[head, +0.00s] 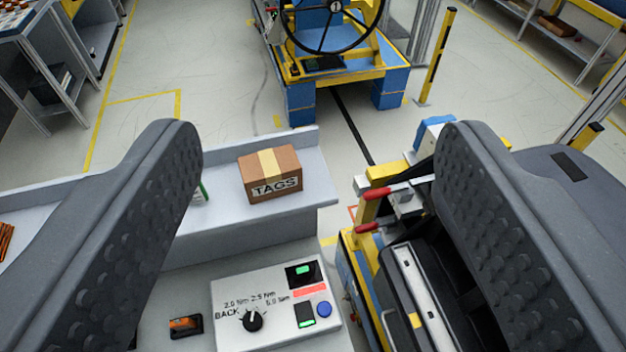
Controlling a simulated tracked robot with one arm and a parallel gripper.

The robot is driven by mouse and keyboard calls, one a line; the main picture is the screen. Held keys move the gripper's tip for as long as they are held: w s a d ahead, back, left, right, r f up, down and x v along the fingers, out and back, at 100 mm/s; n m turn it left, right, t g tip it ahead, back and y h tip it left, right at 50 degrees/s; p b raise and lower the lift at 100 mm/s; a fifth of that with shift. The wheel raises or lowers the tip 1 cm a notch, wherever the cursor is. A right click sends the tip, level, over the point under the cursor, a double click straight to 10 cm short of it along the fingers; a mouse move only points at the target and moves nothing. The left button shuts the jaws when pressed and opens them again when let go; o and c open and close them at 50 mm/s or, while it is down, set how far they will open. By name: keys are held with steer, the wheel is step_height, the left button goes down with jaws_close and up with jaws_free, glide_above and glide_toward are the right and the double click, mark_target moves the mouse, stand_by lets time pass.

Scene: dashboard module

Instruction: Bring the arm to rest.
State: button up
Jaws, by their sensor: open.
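My gripper (318,165) is open in the head view. Its two dark grey dimpled fingers stand wide apart at the left and right, with nothing held between them. Between the fingers, further off, a cardboard box marked TAGS (270,176) sits on a grey shelf (240,232). Below it in the picture is a control panel (275,305) with a black knob, green-lit displays and a blue button.
A dark dashboard module (417,290) in a yellow and blue fixture with red-handled clamps (385,192) stands right of the bench, partly behind the right finger. A blue and yellow stand with a steering wheel (335,25) is at the back. A yellow post (437,55) stands beside it.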

steer(key=shift+f, duration=0.1)
step_height(320, 180, down, 4)
steer(key=b, duration=0.4)
steer(key=shift+w+f, duration=0.1)
steer(key=shift+f, duration=0.05)
steer(key=c, duration=0.5)
steer(key=shift+a, duration=0.15)
steer(key=shift+c, duration=0.4)
